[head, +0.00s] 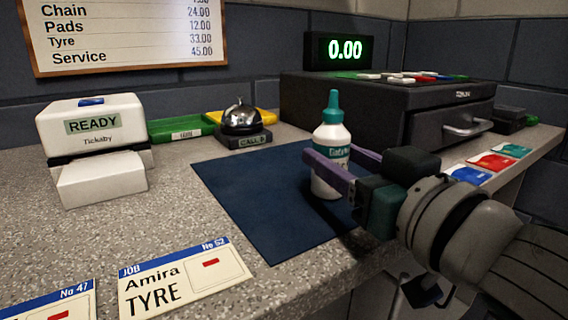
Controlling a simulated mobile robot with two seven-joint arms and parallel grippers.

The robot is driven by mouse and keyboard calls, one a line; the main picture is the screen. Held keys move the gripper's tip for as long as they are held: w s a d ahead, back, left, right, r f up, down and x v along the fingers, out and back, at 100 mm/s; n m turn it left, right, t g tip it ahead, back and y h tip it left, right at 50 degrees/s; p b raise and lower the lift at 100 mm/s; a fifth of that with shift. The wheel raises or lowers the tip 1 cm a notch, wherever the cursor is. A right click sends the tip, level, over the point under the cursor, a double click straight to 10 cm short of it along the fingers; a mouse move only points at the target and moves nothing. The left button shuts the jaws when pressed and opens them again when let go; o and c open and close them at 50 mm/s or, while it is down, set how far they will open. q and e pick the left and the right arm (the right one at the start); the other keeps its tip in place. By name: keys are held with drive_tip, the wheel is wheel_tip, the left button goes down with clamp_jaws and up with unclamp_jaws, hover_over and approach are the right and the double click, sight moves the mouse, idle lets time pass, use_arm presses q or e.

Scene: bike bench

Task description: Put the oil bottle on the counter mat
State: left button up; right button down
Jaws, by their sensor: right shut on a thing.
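The oil bottle (331,138) is white with a teal cap and a teal label band, and it is upright. My right gripper (326,166) comes in from the right and is shut on the bottle, with its purple fingers around the bottle's body. The counter mat (250,199) is a dark blue rectangle lying on the speckled counter. The bottle is over the right part of the mat; I cannot tell whether its base touches it. The gripper hides part of the bottle and the mat's right side. My left gripper is not in view.
A white ticket printer (95,135) stands at the left. A call bell (241,119) and green and yellow trays are behind the mat. A black cash drawer (390,108) stands at the back right. Job cards (184,277) lie near the front edge. Coloured cards (491,162) lie at the right.

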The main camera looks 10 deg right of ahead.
drive_tip(key=shift+r, duration=0.1)
drive_tip(key=shift+c, duration=1.4)
unclamp_jaws()
drive_tip(key=shift+r, duration=0.1)
drive_tip(key=s+d, duration=0.2)
drive_tip(key=s, duration=0.9)
drive_tip(key=shift+s+d, duration=0.2)
drive_tip(key=shift+s, duration=0.2)
